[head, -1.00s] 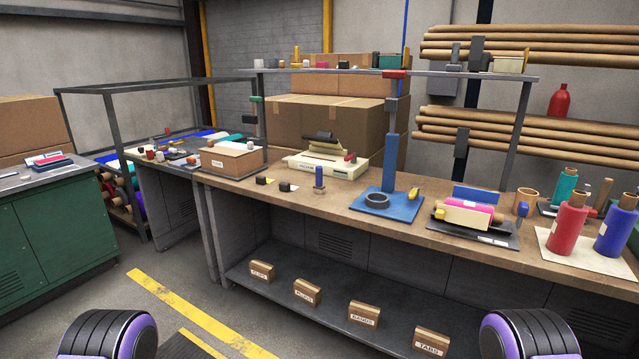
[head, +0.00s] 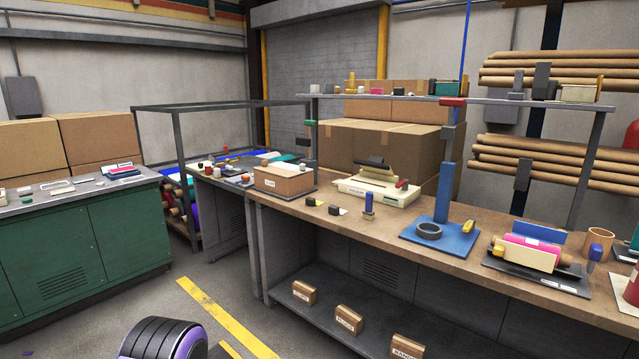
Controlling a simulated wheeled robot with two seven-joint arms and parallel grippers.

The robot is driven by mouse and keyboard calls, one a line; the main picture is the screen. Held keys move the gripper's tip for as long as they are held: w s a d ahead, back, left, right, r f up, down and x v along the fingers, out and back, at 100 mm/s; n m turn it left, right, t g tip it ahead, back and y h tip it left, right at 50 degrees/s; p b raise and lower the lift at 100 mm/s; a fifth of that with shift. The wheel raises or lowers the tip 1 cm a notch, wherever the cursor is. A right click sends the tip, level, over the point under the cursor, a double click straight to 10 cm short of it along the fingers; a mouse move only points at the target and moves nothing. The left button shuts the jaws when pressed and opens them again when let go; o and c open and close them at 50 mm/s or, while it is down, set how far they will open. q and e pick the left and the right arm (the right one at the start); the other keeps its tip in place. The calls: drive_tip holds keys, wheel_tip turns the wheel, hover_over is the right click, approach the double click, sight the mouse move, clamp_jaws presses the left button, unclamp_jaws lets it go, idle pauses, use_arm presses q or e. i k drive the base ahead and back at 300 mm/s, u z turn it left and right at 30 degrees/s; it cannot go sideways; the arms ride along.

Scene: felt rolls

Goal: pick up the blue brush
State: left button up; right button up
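No thing in the head view is plainly a brush. A small upright blue piece with a grey end (head: 368,203) stands on the wooden workbench (head: 400,236), left of the blue stand (head: 440,238). Another small blue piece (head: 596,250) is at the right, beside the pink roll holder (head: 530,250). Both are too small to tell whether either is the blue brush. Neither of my grippers is in view. Only a rounded black and purple part of my own arm shows at the bottom left.
A green cabinet (head: 80,240) stands at the left, with floor between it and the workbench. A cardboard box (head: 283,181) and a cream machine (head: 377,190) are on the benches. A raised shelf (head: 460,101) runs above the workbench. Small labelled boxes (head: 349,319) sit on its lower shelf.

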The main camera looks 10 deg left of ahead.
sight(369, 214)
drive_tip(key=u, duration=0.25)
drive_tip(key=i, duration=1.1)
drive_tip(key=u, duration=0.15)
